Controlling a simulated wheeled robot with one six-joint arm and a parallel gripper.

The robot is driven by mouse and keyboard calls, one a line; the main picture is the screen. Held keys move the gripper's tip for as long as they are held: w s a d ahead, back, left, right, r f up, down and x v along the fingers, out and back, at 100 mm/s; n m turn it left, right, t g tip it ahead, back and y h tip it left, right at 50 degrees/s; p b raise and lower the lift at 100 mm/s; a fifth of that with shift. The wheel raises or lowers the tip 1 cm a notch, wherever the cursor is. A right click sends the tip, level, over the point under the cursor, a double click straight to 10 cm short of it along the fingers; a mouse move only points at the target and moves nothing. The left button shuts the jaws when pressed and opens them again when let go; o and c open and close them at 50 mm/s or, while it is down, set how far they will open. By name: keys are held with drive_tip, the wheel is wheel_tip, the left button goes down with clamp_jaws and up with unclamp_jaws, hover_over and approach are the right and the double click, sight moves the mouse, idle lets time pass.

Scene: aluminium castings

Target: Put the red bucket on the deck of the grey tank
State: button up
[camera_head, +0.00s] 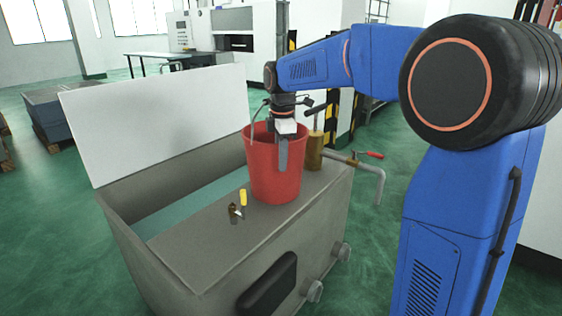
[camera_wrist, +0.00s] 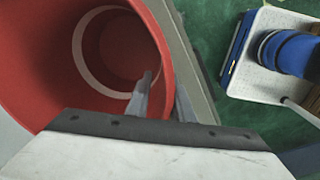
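The red bucket (camera_head: 262,175) stands upright on the flat deck (camera_head: 195,247) of the grey tank, to the right of the tank's opening. Its base looks in contact with the deck. My gripper (camera_head: 283,157) is at the bucket's rim, with one finger in front of the outer wall. In the wrist view, my gripper (camera_wrist: 164,92) straddles the wall of the bucket (camera_wrist: 60,60): one finger inside, the other outside. The fingers look apart, with a gap beside the wall. The lower fingertips' contact with the wall is hard to see.
A small yellow-handled valve (camera_head: 242,199) stands on the deck beside the bucket. A brass cylinder (camera_head: 314,152) and a pipe with a red lever (camera_head: 367,154) are at the right. The raised white lid (camera_head: 160,120) is behind the tank opening.

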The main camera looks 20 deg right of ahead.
wheel_tip(320, 180, up, 12)
drive_tip(key=shift+s+f, duration=0.2)
drive_tip(key=shift+s, duration=0.2)
drive_tip(key=s+d+f+m+t, duration=0.1)
drive_tip(key=s+d+f+m, duration=0.15)
drive_tip(key=s, duration=0.35)
drive_tip(key=s+d+f+m, duration=0.1)
drive_tip(key=s+f+m, duration=0.1)
drive_tip(key=s+m, duration=0.35)
drive_tip(key=s+d+f+m+t, duration=0.1)
drive_tip(key=s+d+f, duration=0.1)
drive_tip(key=s, duration=0.6)
drive_tip(key=s+d+f+m+t, duration=0.2)
drive_tip(key=s+f+m, duration=0.7)
drive_tip(key=s+f, duration=0.4)
drive_tip(key=shift+s+f, duration=0.2)
drive_tip(key=shift+s, duration=1.05)
drive_tip(key=shift+d, duration=0.1)
